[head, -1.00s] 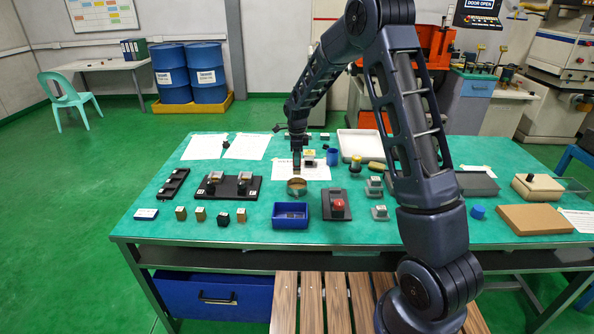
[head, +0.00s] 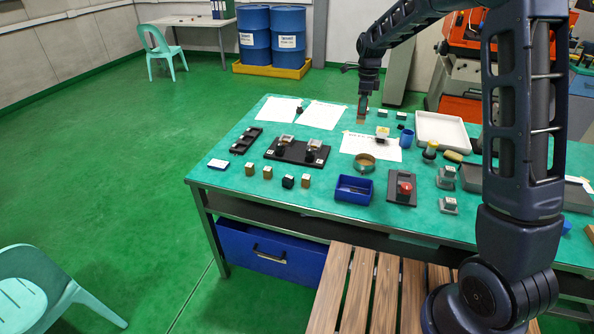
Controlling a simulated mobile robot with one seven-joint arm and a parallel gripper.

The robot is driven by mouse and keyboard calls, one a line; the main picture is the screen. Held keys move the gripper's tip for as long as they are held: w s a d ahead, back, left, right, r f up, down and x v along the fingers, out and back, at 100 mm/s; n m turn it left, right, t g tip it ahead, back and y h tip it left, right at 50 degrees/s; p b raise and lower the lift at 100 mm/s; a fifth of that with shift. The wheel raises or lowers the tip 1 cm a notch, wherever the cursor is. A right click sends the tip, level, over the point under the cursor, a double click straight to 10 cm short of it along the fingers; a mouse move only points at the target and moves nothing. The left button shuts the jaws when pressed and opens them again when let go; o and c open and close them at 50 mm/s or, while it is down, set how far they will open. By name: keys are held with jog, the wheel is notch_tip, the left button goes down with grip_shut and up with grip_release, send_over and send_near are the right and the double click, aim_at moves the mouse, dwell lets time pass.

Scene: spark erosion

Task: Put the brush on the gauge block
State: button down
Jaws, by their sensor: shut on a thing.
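My gripper (head: 362,113) hangs in the head view over the back of the green table, behind the left part of a white sheet. It is shut on a small brownish thing (head: 361,121). The thing is too small to tell whether it is the brush. A pale, yellow-topped block (head: 382,132) sits on the sheet to the right of the gripper. Small tan blocks (head: 267,172) and a dark block (head: 288,181) stand in a row near the front left edge. I cannot tell which block is the gauge block.
On the green table (head: 232,182) are a brass ring (head: 364,168), a blue bin (head: 341,196), a black fixture (head: 283,156), a blue cup (head: 407,142) and a white tray (head: 421,136). A green chair (head: 45,300) stands at the lower left. Open floor lies left of the table.

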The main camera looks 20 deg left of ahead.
jog(key=s+a+r+n, duration=0.2)
jog(key=s+a+n, duration=0.2)
jog(key=s+a, duration=1.7)
jog(key=f, duration=0.6)
jog(key=w+a+f, duration=0.1)
jog(key=f, duration=0.6)
jog(key=w+f, duration=0.1)
jog(key=f, duration=0.5)
jog(key=shift+a+f, duration=0.2)
jog(key=shift+a, duration=0.1)
jog(key=c, duration=1.3)
grip_release()
jog(key=shift+f, duration=0.1)
notch_tip(320, 180, up, 12)
jog(key=shift+r, duration=0.2)
